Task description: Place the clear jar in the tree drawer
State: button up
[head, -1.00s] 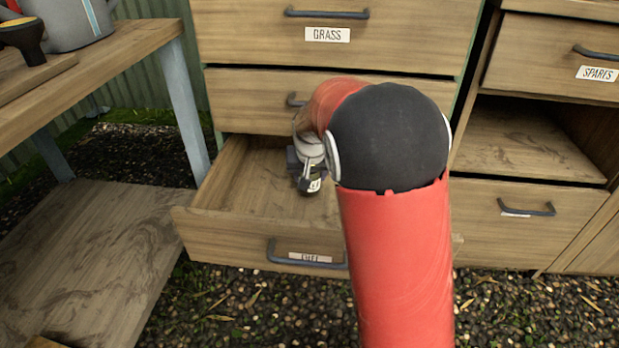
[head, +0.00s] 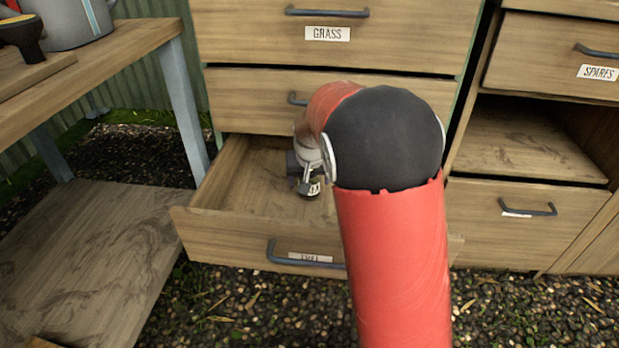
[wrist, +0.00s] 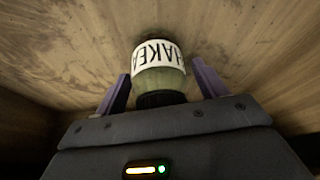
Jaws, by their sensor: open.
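The clear jar (wrist: 172,84) has a dark lid and a white label with upside-down lettering like "HAKEA". In the wrist view it lies between the two spread fingers of my gripper (wrist: 162,88), its lid towards the palm. My gripper is open, with a gap showing beside each finger. In the head view my gripper (head: 306,172) is inside the open bottom drawer (head: 225,237), with the jar (head: 314,188) low beneath it. Whether the jar rests on the drawer floor is hard to tell.
Closed drawers, one labelled GRASS (head: 327,34), stand above the open drawer. A SPARES drawer (head: 598,72) and an open shelf (head: 525,150) are on the right. A wooden bench (head: 110,62) with a watering can (head: 70,22) is on the left. The drawer's left part is clear.

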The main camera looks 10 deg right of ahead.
jog(key=d+p+v, duration=0.1)
jog(key=p+v, duration=0.1)
jog(key=v, duration=1)
jog(key=s+d+r, duration=0.1)
jog(key=s, duration=1.3)
jog(key=s+d+r+n+t, duration=0.1)
jog(key=s+r, duration=0.1)
jog(key=s, duration=1.2)
jog(key=shift+d+y, duration=0.2)
jog(key=shift+y, duration=0.1)
jog(key=shift+s, duration=0.1)
notch_tip(320, 180, up, 10)
jog(key=p, duration=1)
jog(key=shift+f, duration=0.15)
jog(key=shift+c, duration=0.3)
